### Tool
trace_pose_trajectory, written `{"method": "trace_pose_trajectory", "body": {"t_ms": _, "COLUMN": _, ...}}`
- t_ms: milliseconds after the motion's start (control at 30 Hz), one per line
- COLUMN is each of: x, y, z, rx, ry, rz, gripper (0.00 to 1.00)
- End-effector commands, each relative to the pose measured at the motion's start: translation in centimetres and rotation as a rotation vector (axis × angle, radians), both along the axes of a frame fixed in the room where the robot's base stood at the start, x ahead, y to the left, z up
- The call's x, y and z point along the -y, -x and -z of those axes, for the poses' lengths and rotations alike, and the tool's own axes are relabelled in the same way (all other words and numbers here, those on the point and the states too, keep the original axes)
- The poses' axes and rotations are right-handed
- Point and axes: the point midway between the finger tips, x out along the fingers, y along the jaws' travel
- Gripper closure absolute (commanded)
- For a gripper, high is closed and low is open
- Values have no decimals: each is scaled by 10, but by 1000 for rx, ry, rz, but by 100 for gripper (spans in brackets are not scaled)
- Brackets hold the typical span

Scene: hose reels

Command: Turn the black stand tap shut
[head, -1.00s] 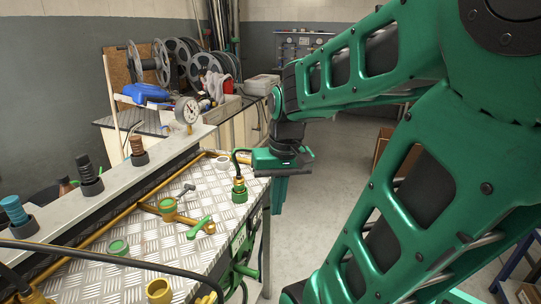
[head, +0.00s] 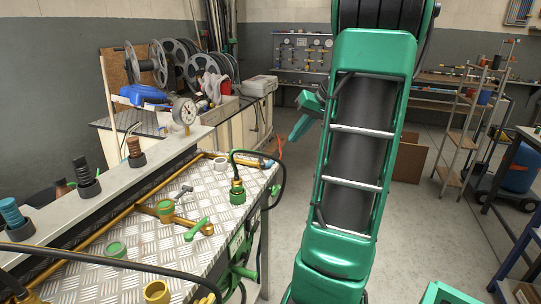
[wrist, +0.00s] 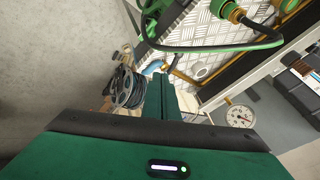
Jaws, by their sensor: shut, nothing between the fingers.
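No tap that is plainly black shows on the bench. My gripper (head: 297,130) is shut and empty, in the air beyond the bench's far right corner, partly hidden by my arm. Its closed fingers show in the wrist view (wrist: 160,98), apart from everything.
A brass-and-green hose coupling (head: 237,190) with a looping black hose stands at the bench's right edge. A pressure gauge (head: 184,111) rises at the ledge's far end. Hose reels (head: 175,62) stand at the back left. The floor right of the bench is open.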

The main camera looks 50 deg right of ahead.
Motion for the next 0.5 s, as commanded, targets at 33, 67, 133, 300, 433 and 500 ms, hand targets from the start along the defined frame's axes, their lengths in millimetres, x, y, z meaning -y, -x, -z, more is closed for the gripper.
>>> {"method": "trace_pose_trajectory", "body": {"t_ms": 33, "x": 3, "y": 0, "z": 0, "rx": 5, "ry": -1, "rz": 1, "gripper": 100}}
{"method": "trace_pose_trajectory", "body": {"t_ms": 67, "x": 3, "y": 0, "z": 1, "rx": 7, "ry": -2, "rz": 1, "gripper": 100}}
{"method": "trace_pose_trajectory", "body": {"t_ms": 133, "x": 3, "y": -3, "z": 4, "rx": 10, "ry": -3, "rz": 1, "gripper": 100}}
{"method": "trace_pose_trajectory", "body": {"t_ms": 300, "x": -1, "y": -17, "z": 25, "rx": 9, "ry": -4, "rz": -2, "gripper": 100}}
{"method": "trace_pose_trajectory", "body": {"t_ms": 433, "x": -4, "y": -30, "z": 45, "rx": 6, "ry": -5, "rz": -2, "gripper": 100}}
{"method": "trace_pose_trajectory", "body": {"t_ms": 500, "x": -4, "y": -37, "z": 56, "rx": 7, "ry": -4, "rz": -2, "gripper": 100}}
